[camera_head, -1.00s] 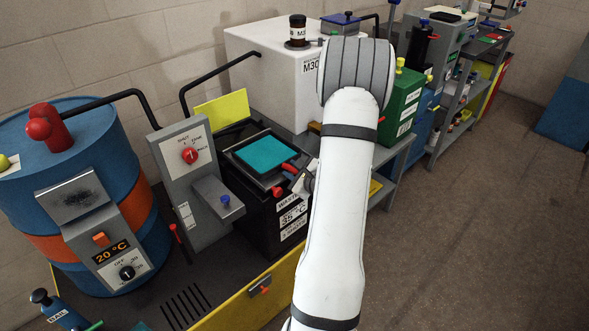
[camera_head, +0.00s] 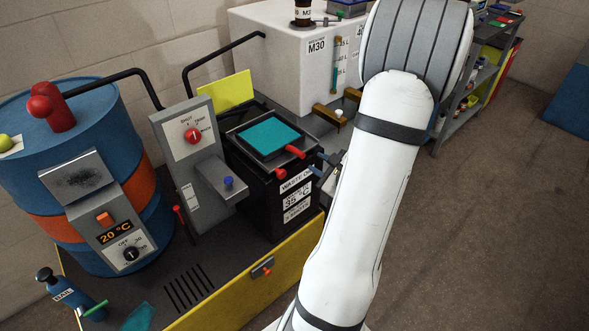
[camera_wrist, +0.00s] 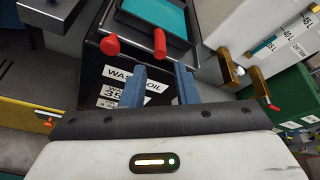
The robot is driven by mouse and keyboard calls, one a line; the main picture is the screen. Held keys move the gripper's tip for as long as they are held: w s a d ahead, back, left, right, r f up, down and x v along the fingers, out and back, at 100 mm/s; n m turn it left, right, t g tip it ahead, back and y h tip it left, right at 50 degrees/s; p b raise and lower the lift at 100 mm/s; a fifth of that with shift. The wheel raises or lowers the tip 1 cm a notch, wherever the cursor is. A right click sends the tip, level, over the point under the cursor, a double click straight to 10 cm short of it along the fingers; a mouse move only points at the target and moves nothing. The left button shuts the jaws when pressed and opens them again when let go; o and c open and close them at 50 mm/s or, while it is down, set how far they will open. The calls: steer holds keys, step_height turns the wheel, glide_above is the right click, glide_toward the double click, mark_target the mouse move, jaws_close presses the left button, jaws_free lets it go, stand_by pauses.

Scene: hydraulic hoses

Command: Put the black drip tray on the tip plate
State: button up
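The black drip tray (camera_head: 240,146), with a teal inside and a red handle (camera_head: 294,151), lies on top of the black waste oil box (camera_head: 258,200). In the wrist view the tray (camera_wrist: 120,18) is at the top, its red handle (camera_wrist: 159,43) pointing toward me. The top of the box under the tray may be the tip plate; it is mostly covered, so I cannot tell. My gripper (camera_head: 322,163) is just right of the handle. In the wrist view my gripper (camera_wrist: 160,68) has its blue fingers apart, with nothing between them and the handle end just beyond.
A red knob (camera_head: 280,174) is on the box beside the handle. A grey control post (camera_head: 190,150) stands to the left and a blue drum (camera_head: 85,140) farther left. A yellow panel (camera_head: 224,91) and the white M30 tank (camera_head: 290,65) are behind. Brass brackets (camera_head: 330,116) stick out from the tank.

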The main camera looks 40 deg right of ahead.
steer(key=a+r+n+g+y, duration=0.4)
steer(key=a+n, duration=0.4)
steer(key=a, duration=0.5)
steer(key=a+r+n+g+y, duration=0.2)
steer(key=a+n+g+y, duration=0.25)
steer(key=a+n, duration=0.6)
steer(key=s+a+r+n+g+h, duration=0.3)
steer(key=s+n+h, duration=0.4)
steer(key=n, duration=0.4)
steer(key=shift+s+a+r, duration=0.6)
steer(key=shift+a+r, duration=0.15)
steer(key=shift+a, duration=0.4)
